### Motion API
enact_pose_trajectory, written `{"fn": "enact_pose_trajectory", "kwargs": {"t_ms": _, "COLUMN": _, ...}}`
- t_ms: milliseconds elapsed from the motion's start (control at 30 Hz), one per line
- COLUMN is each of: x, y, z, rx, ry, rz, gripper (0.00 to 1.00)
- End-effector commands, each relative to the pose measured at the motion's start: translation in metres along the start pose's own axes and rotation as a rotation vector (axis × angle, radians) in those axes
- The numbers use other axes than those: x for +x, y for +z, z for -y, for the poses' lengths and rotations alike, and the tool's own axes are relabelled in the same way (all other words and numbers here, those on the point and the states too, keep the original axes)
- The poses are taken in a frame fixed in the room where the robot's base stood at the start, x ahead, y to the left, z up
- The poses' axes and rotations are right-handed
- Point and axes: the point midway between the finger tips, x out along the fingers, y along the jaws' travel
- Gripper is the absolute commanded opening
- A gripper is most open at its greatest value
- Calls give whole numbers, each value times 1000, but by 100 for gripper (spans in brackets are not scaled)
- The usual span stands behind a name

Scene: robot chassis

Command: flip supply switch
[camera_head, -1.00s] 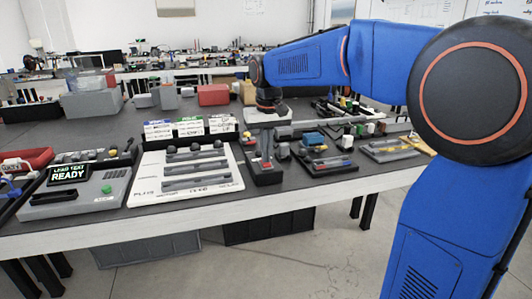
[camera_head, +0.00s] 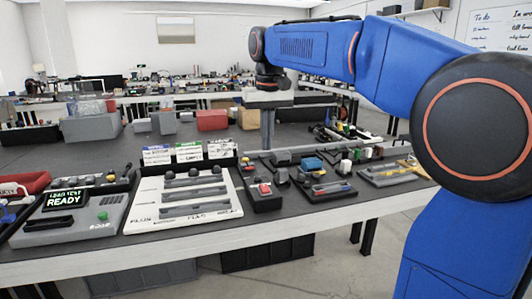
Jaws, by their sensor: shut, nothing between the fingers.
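A small dark box (camera_head: 264,203) with a red part (camera_head: 265,188) on top stands near the front edge of the bench, in the middle of the head view. It looks like the supply switch, but I see no label on it, and its lever position is too small to tell. My gripper (camera_head: 268,148) hangs from the blue arm with its fingers pointing down. It is shut and empty, above and apart from the box, and appears to be behind it.
A white board (camera_head: 150,220) with dark slotted bars lies left of the box. Further left is a grey tester (camera_head: 70,232) reading "LOAD TEST READY", with a green button. Labelled cards (camera_head: 190,151) stand behind the board. A tool tray (camera_head: 325,190) lies close on the right.

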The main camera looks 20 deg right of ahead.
Motion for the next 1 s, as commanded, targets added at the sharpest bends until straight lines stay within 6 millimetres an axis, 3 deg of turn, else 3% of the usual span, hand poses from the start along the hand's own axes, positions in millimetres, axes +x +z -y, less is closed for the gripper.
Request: {"fn": "enact_pose_trajectory", "kwargs": {"t_ms": 1000, "x": -9, "y": 3, "z": 4, "rx": -1, "ry": 0, "rz": -105, "gripper": 0}}
